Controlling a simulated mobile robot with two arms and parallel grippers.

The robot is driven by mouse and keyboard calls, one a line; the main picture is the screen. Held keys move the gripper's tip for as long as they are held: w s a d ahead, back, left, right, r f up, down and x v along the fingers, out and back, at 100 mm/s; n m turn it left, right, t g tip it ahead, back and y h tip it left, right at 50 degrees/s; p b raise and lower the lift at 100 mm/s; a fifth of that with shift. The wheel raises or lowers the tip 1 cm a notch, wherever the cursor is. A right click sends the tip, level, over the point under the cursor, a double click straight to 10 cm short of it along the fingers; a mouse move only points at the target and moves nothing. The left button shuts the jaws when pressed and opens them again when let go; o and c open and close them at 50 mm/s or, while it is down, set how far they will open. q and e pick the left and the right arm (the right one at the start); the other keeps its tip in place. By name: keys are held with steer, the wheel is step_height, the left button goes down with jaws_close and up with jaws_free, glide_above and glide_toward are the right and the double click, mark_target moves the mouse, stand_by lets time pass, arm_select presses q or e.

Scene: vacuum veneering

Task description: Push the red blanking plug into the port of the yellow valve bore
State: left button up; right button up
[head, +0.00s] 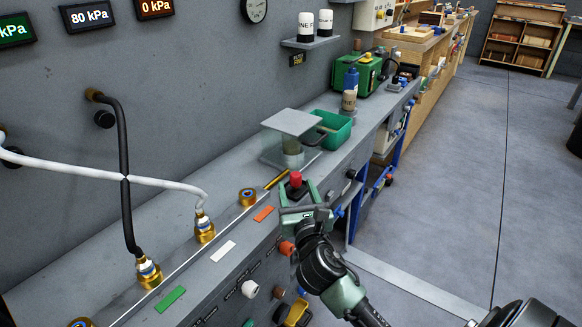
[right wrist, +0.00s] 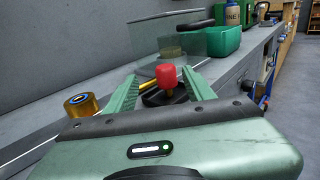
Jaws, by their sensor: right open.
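The red blanking plug (head: 296,180) stands upright near the bench's front edge, with a dark piece beneath it. In the right wrist view the plug (right wrist: 166,77) shows between the finger tips. My right gripper (head: 298,190) is open, its green fingers on either side of the plug with gaps visible. A yellow bar (head: 275,179) lies just left of the plug; it also shows behind the left finger in the wrist view (right wrist: 148,88). A yellow part (head: 297,312) shows low on the bench front. I cannot tell which yellow part has the valve bore. My left gripper is out of view.
A brass fitting (head: 248,196) stands left of the plug. Two more brass fittings carry a white hose (head: 160,183) and a black hose (head: 124,150). A clear box with a grey lid (head: 291,121) and a green bin (head: 333,127) stand behind. The floor at right is open.

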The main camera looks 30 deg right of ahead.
mark_target(294, 179)
steer(key=shift+x, duration=1.15)
steer(key=shift+w+d+r, duration=0.1)
steer(key=shift+w+d, duration=0.2)
steer(key=shift+w, duration=0.25)
steer(key=x, duration=0.2)
steer(key=b+x, duration=0.1)
steer(key=x, duration=0.1)
steer(key=shift+w+d+f, duration=0.1)
steer(key=shift+d+f, duration=0.1)
steer(key=shift+d, duration=0.25)
steer(key=shift+w+d, duration=0.1)
steer(key=shift+w, duration=0.15)
arm_select(q)
steer(key=r, duration=0.1)
steer(key=w+r, duration=0.1)
steer(key=r, duration=0.1)
steer(key=w+r, duration=0.1)
steer(key=shift+w+d+r, duration=0.1)
steer(key=shift+d+r, duration=0.1)
steer(key=shift+d, duration=0.1)
arm_select(e)
jaws_close()
